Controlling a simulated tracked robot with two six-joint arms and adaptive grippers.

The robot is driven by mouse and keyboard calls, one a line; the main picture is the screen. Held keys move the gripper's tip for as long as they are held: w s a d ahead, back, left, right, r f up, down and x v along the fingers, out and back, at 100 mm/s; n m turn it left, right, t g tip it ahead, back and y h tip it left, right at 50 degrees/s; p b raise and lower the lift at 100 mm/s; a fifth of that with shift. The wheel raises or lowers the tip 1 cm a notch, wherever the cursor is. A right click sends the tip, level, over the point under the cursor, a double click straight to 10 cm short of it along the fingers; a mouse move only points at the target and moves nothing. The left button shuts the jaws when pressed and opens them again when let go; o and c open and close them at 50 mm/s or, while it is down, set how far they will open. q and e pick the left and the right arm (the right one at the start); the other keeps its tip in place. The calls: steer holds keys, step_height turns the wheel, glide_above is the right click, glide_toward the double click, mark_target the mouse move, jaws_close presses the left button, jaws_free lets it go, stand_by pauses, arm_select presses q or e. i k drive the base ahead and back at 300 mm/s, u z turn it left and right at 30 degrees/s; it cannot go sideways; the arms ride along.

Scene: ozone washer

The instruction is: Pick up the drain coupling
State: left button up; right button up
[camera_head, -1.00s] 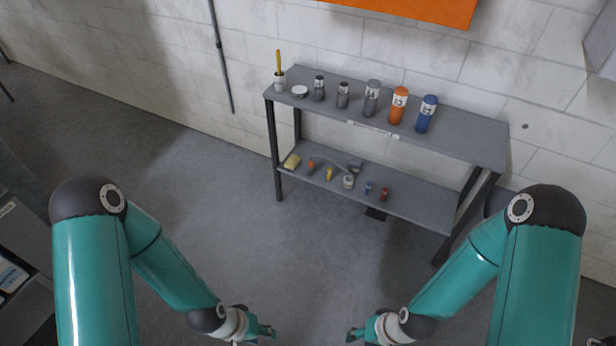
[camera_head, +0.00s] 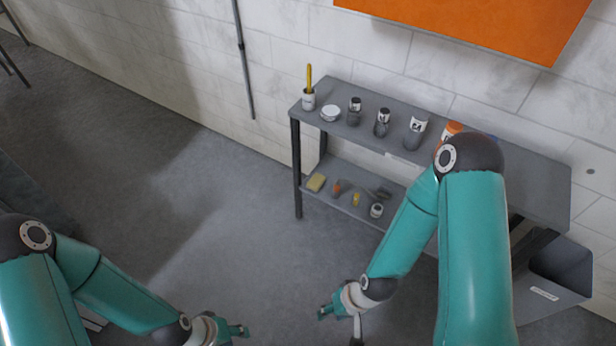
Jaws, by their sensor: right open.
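The grey two-tier shelf stands against the wall, and small parts lie on its lower board (camera_head: 345,199). A grey pipe-like piece (camera_head: 380,192) lies there beside a round grey-and-white pot (camera_head: 376,210); I cannot tell for certain which part is the drain coupling. My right gripper (camera_head: 326,312) is open and empty, in front of the shelf and apart from it. My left gripper (camera_head: 241,331) is at the bottom of the view, away from the shelf; its jaws are too small to read. My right arm hides the right part of the lower board.
The upper board (camera_head: 545,190) carries a cup with a yellow stick (camera_head: 309,98), a white round dish (camera_head: 331,113) and several bottles. A yellow sponge (camera_head: 316,183) lies on the lower board. A grey bin (camera_head: 557,284) stands at the right. The floor left of the shelf is clear.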

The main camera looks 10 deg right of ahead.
mark_target(336, 189)
steer(key=i, duration=0.85)
steer(key=z, duration=0.35)
